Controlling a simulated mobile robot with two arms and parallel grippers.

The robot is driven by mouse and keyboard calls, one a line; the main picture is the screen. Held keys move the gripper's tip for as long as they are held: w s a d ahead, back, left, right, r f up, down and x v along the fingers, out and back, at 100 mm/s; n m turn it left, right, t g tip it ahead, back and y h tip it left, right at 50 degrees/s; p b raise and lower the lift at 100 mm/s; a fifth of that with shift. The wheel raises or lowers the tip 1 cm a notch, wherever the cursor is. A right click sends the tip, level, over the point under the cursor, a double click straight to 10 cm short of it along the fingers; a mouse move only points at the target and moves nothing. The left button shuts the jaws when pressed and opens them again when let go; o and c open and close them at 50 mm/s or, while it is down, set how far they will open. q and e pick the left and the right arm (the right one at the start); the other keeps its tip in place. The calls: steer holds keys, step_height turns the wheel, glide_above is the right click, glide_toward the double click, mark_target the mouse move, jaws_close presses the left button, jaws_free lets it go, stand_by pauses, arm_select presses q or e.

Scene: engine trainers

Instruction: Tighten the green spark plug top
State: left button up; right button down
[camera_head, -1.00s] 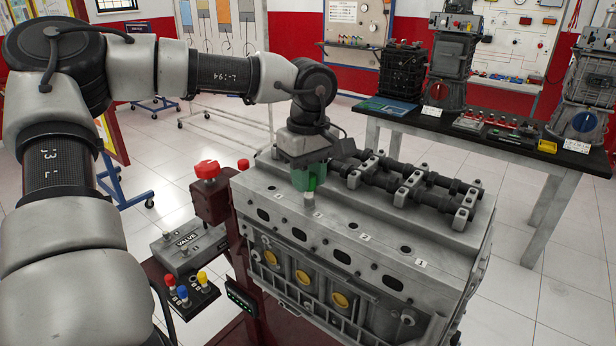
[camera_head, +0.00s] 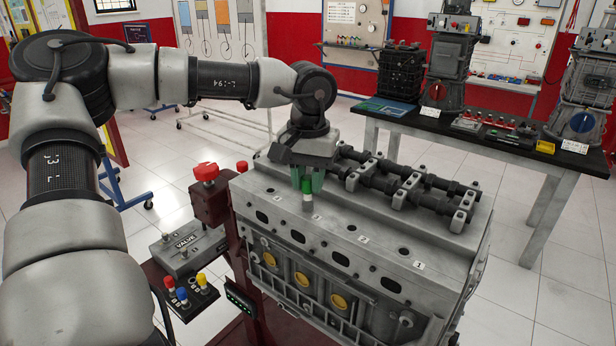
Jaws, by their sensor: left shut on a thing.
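The green spark plug top (camera_head: 307,187) stands upright on the top face of the grey engine block (camera_head: 385,262), near its left end, with a pale lower part showing under the green. My left gripper (camera_head: 308,183) points down from above with translucent green fingers. The fingers are on either side of the plug top and shut on it. The plug's lowest end is down at the block, and its seat is hidden. My right gripper is not in view.
Dark camshafts (camera_head: 405,182) lie along the block behind the plug. Numbered open holes run along the block's top to the right. A table (camera_head: 455,137) with equipment stands behind.

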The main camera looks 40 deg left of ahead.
mark_target(308, 177)
arm_select(q)
steer(key=shift+m, duration=2.3)
steer(key=o, duration=0.9)
steer(key=shift+o, duration=0.2)
step_height(308, 177, up, 11)
steer(key=shift+f, duration=0.2)
